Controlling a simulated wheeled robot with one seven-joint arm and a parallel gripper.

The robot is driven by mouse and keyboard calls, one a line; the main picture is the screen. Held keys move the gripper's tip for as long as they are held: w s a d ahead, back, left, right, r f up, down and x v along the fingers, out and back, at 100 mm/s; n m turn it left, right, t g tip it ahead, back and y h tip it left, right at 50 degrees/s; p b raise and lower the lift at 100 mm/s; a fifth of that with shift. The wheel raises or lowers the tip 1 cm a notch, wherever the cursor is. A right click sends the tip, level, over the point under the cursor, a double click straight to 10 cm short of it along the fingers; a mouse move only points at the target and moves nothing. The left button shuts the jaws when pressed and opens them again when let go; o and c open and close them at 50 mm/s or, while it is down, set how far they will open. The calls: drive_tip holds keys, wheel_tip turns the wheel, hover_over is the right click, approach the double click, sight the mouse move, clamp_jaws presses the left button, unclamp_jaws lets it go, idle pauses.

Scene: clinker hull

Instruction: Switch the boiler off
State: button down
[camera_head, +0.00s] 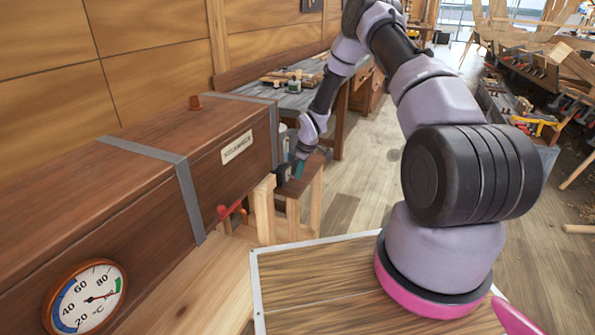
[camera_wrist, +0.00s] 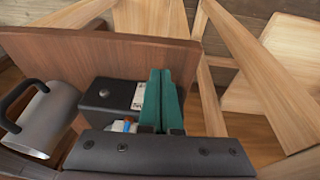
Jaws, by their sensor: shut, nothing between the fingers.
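No part in view is clearly marked as the boiler. In the head view my gripper (camera_head: 298,169) is small, at the far end of the long wooden box, partly hidden by my own arm.
The long wooden box (camera_head: 70,205) with grey straps and a temperature dial (camera_head: 88,299) fills the left. Light wooden trestle posts (camera_head: 264,210) stand close to my gripper. A red-handled item (camera_head: 230,209) lies by the box. A workbench (camera_head: 300,98) is behind; open floor (camera_head: 350,205) lies right.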

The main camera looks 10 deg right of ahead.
drive_tip(key=shift+d+f, duration=0.1)
drive_tip(key=shift+f, duration=0.1)
drive_tip(key=shift+w+a+r, duration=0.4)
drive_tip(key=shift+a, duration=0.2)
drive_tip(key=shift+r, duration=0.1)
